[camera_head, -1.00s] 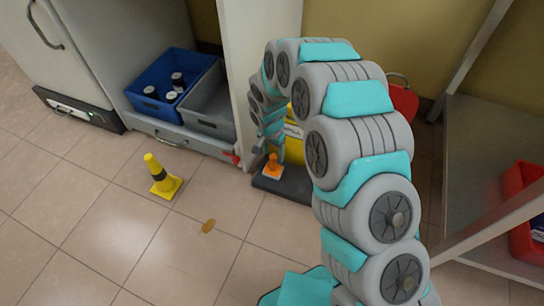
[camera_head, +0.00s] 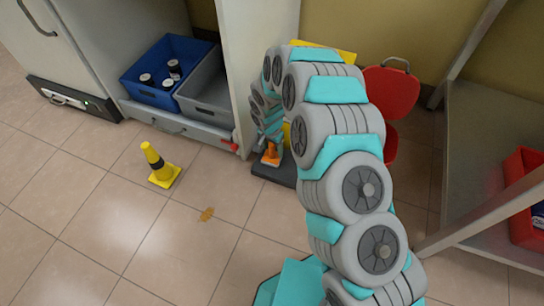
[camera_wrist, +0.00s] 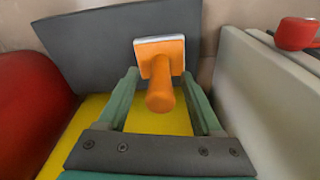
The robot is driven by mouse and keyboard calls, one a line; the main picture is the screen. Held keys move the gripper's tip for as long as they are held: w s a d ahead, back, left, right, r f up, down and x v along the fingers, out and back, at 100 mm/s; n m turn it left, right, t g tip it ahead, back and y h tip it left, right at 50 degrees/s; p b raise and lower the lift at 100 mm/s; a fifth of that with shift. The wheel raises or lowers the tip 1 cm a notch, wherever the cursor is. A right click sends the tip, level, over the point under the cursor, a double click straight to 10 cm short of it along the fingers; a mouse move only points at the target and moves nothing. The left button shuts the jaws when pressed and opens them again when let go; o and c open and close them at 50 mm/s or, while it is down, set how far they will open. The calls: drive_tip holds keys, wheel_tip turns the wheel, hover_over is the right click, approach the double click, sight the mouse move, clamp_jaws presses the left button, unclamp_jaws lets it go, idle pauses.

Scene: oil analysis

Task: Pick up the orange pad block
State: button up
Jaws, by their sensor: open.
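The orange pad block (camera_wrist: 160,84) has a rounded orange handle and a square base with a pale edge. In the wrist view it lies between the two green fingers of my gripper (camera_wrist: 160,88), which are spread apart with a gap on each side of it. In the head view the orange pad block (camera_head: 271,154) is small, on or just above a dark base on the floor, beside the cabinet wall. My arm hides much of the area around it, and I cannot tell contact there.
A yellow object (camera_wrist: 90,125) and a red one (camera_wrist: 30,110) are close to my gripper. A pale panel (camera_wrist: 265,100) stands at the right. A yellow cone (camera_head: 158,165) stands on open floor. Blue (camera_head: 150,92) and grey bins (camera_head: 212,104) sit in the cabinet.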

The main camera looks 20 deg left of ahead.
clamp_jaws()
idle(0.3)
idle(1.0)
